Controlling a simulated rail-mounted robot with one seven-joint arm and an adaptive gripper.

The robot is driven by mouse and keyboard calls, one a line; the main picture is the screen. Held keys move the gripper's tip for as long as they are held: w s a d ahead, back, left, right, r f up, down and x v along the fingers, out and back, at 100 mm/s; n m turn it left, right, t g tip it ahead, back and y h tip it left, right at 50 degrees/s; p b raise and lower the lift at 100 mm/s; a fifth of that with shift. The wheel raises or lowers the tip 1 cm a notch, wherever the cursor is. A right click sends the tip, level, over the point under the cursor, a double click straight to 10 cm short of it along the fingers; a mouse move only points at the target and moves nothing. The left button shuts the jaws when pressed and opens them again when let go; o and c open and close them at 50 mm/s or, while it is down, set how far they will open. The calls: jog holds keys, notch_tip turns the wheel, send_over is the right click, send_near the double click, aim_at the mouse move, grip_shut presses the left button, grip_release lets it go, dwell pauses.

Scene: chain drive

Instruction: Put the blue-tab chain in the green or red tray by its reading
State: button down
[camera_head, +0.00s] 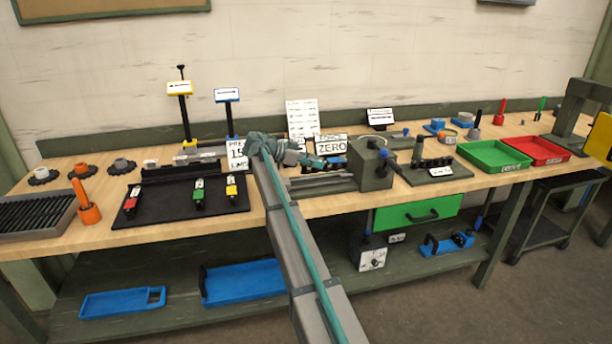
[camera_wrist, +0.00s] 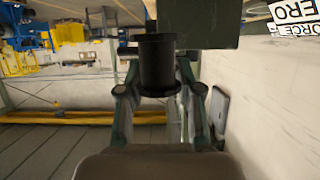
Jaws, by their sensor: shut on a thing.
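In the wrist view my gripper (camera_wrist: 159,90) has its two fingers on either side of a black cylindrical knob (camera_wrist: 158,62), shut on it. The knob sticks out from a dark green block (camera_wrist: 198,20). In the head view my arm reaches over the bench to the force tester, and the fingertips are hard to make out there. A small blue part (camera_head: 330,161) shows near the tester; I cannot tell whether it is the blue-tab chain. The green tray (camera_head: 495,155) and the red tray (camera_head: 540,150) stand side by side at the right and look empty.
A black board (camera_head: 180,210) at the left carries several chains with coloured tabs. The tester's dark green housing (camera_head: 372,167) stands right of my arm. Signs, including one reading ZERO (camera_head: 331,145), stand behind. An orange holder (camera_head: 88,212) is at the far left.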

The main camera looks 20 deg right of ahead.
jog(key=w+f, duration=0.1)
jog(key=w, duration=0.1)
jog(key=w+f+p, duration=0.1)
jog(key=w+f, duration=0.3)
jog(key=w, duration=0.1)
jog(key=shift+f+p, duration=0.15)
jog(key=shift+p, duration=0.15)
jog(key=shift+w+f, duration=0.65)
jog(key=shift+f, duration=0.2)
jog(key=shift+w+f+p, duration=0.1)
jog(key=shift+f+p, duration=0.25)
jog(key=shift+f, duration=1.2)
jog(key=c, duration=0.8)
grip_release()
jog(key=shift+o, duration=0.2)
jog(key=shift+p, duration=0.55)
